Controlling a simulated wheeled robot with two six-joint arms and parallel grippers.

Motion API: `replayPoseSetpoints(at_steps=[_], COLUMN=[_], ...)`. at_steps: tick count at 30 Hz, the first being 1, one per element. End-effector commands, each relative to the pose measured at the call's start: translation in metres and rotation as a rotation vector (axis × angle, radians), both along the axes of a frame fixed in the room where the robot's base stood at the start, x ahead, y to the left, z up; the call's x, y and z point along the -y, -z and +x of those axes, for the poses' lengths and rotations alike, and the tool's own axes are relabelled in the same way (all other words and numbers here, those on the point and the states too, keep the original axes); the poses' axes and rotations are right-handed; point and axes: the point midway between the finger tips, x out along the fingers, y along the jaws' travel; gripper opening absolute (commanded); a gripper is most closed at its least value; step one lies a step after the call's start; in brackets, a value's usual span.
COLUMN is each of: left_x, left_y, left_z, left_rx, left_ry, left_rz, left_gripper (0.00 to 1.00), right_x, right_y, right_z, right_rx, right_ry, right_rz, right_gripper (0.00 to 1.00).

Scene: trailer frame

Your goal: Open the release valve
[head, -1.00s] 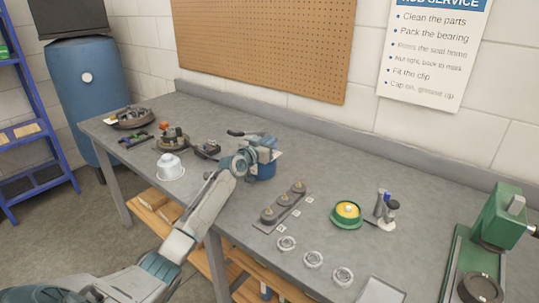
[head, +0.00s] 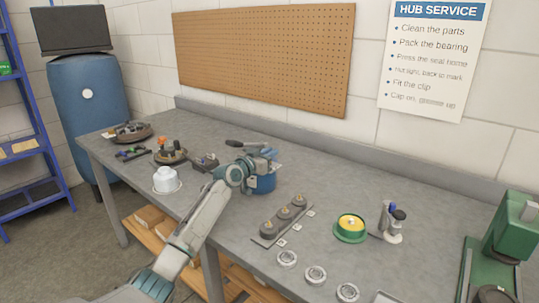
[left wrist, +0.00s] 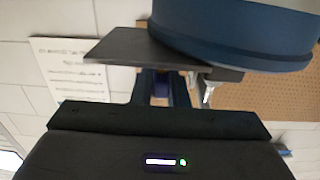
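A blue round vessel (head: 263,184) stands on the bench, partly hidden by my left gripper (head: 266,158), which is at its top. A dark handle-like piece (head: 236,142) shows beside the gripper. In the left wrist view the vessel (left wrist: 235,30) fills the top, with a dark flat plate (left wrist: 130,48) and a small metal spout or lever (left wrist: 208,92) beside it. The left fingers (left wrist: 161,88) are a little apart, with a small dark blue part between them; contact is unclear. I cannot tell which part is the release valve. My right gripper is out of view.
A white pot (head: 166,182) and hub parts (head: 170,153) lie left of the vessel. A grey tray of round parts (head: 283,218), a green-and-yellow tin (head: 350,227) and a small bottle stand (head: 392,222) are to the right. A green press (head: 505,235) is far right.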

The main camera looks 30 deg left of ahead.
Motion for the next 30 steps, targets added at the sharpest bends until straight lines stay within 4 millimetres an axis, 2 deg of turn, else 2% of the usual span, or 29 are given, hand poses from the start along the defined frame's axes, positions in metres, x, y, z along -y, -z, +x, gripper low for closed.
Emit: replayPoseSetpoints(at_steps=[1,3,11,15,19,30], left_x=[0.000,0.000,0.000,-0.001,-0.003,-0.008], left_y=[0.003,0.003,0.003,0.003,0.004,0.003], left_z=[0.000,0.000,0.000,-0.007,-0.024,-0.088], left_rx=[-0.006,-0.006,-0.005,-0.005,-0.006,-0.008], left_ry=[0.000,0.000,0.000,0.000,0.000,0.000], left_rz=[0.000,0.000,-0.001,0.001,0.004,0.007], left_gripper=[0.21,0.35,0.35,0.35,0.35,0.35], right_x=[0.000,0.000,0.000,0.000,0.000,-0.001], right_y=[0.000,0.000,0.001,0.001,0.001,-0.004], right_z=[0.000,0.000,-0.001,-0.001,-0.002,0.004], right_rx=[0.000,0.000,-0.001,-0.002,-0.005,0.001], right_ry=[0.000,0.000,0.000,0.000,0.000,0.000], right_rz=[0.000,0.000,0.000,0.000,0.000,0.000], right_gripper=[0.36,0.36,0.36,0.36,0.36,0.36])
